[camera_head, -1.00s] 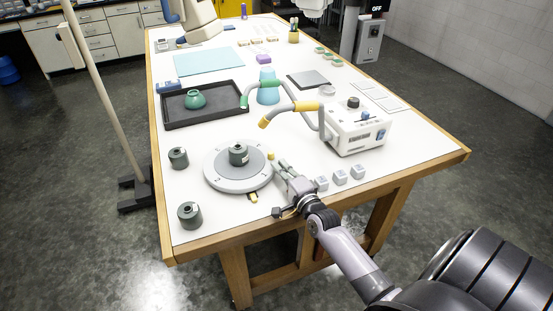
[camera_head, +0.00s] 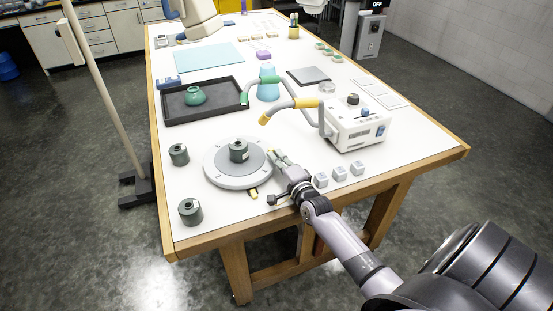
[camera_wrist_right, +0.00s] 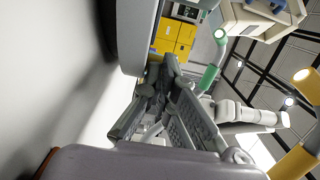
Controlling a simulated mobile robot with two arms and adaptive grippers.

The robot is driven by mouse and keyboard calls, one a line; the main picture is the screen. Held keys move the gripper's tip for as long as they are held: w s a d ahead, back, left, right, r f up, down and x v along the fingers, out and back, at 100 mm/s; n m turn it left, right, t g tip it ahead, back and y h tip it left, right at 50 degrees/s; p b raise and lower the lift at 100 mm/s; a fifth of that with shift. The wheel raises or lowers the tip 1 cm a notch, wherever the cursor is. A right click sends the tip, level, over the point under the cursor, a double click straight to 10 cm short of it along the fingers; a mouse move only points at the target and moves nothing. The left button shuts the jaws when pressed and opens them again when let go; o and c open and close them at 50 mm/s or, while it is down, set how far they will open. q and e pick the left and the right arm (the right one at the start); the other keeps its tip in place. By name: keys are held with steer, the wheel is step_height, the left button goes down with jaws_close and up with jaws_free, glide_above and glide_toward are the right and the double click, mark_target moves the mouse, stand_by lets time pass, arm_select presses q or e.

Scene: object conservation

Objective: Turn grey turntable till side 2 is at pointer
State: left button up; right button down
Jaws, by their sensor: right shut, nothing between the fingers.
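The grey turntable (camera_head: 216,176) lies near the front left of the table, with a dark grey jar (camera_head: 238,151) standing on it. A yellow pointer (camera_head: 253,194) sits on the table at its front right edge. Marks show on the rim, but they are too small to read surely. My right gripper (camera_head: 271,155) is shut and empty, its tips at the turntable's right edge; I cannot tell if they touch it. The right wrist view shows the fingers (camera_wrist_right: 155,90) close together beside the turntable's grey rim (camera_wrist_right: 140,35). My left gripper does not show.
Two dark grey jars (camera_head: 179,154) (camera_head: 190,211) stand left of the turntable. Several pale cubes (camera_head: 339,173) stand right of my right gripper. A white device (camera_head: 357,128) and a black tray (camera_head: 206,103) with a green pot (camera_head: 195,95) lie behind.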

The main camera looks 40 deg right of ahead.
steer(key=shift+w+d, duration=0.2)
steer(key=shift+w, duration=0.05)
steer(key=shift+w+d+f+b, duration=0.1)
steer(key=shift+w+d+b, duration=0.6)
steer(key=shift+w+b, duration=0.4)
steer(key=shift+w+d+b, duration=0.25)
steer(key=shift+w+b, duration=0.1)
steer(key=shift+w, duration=0.15)
steer(key=shift+w+d+b, duration=0.2)
steer(key=shift+w+b, duration=0.15)
steer(key=shift+w, duration=0.2)
